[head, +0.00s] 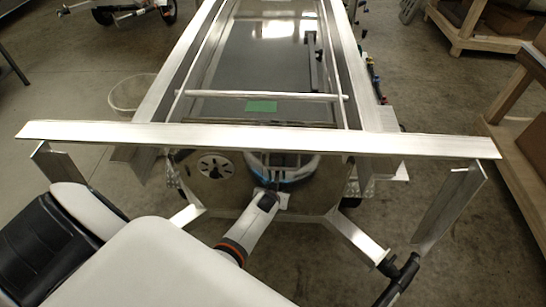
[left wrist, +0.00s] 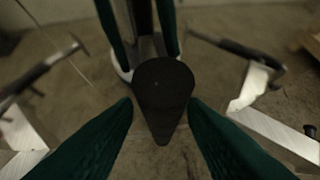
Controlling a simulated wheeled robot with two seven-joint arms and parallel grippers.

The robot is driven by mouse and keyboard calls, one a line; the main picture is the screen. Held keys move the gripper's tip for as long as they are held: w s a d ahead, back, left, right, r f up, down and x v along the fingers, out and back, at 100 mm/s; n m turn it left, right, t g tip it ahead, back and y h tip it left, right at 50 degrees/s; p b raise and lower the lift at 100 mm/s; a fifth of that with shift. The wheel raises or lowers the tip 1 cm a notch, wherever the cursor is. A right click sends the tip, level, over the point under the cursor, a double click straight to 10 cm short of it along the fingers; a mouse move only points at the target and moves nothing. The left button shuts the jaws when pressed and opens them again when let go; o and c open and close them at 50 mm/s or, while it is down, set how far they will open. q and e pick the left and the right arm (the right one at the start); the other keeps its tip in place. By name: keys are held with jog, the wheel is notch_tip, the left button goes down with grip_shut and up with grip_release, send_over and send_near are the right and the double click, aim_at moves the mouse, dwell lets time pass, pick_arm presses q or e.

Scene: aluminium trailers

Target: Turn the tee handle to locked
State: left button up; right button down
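In the head view my left arm reaches under the aluminium crossbar, and my left gripper (head: 282,201) is small there, its fingers hard to make out. In the left wrist view the two dark green fingers of the left gripper (left wrist: 161,106) stand apart. The handle cannot be made out in the head view. My right gripper is not in view.
The crossbar (head: 250,136) spans the trailer's near end, with slanted legs (head: 450,205) at its ends. A black fitting (head: 400,277) sits by the right bracket (head: 355,236). Wooden racks (head: 528,140) stand at right. A bin (head: 132,94) stands left of the trailer.

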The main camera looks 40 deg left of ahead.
pick_arm(q)
jog(key=p+v, duration=0.1)
jog(key=v, duration=1)
jog(key=shift+s+r, duration=0.15)
jog(key=shift+r, duration=0.05)
jog(key=shift+d+f, duration=0.1)
jog(key=s+d+f+m+g+h+b, duration=0.15)
jog(key=s+d+f, duration=0.25)
jog(key=s+f, duration=0.6)
jog(key=s+d+f+m+g+h+b, duration=0.1)
jog(key=s+d+f+m+g+b, duration=0.3)
jog(key=f, duration=1)
jog(key=s+a+f+g, duration=0.1)
jog(key=s+f, duration=0.4)
jog(key=s, duration=0.6)
jog(key=s+a+f+g+b, duration=0.1)
jog(key=s+f, duration=0.5)
jog(key=s, duration=0.5)
jog(key=shift+s+a+f+m+h, duration=0.2)
jog(key=shift+s+m+h, duration=0.15)
jog(key=shift+m, duration=0.1)
jog(key=shift+s, duration=0.1)
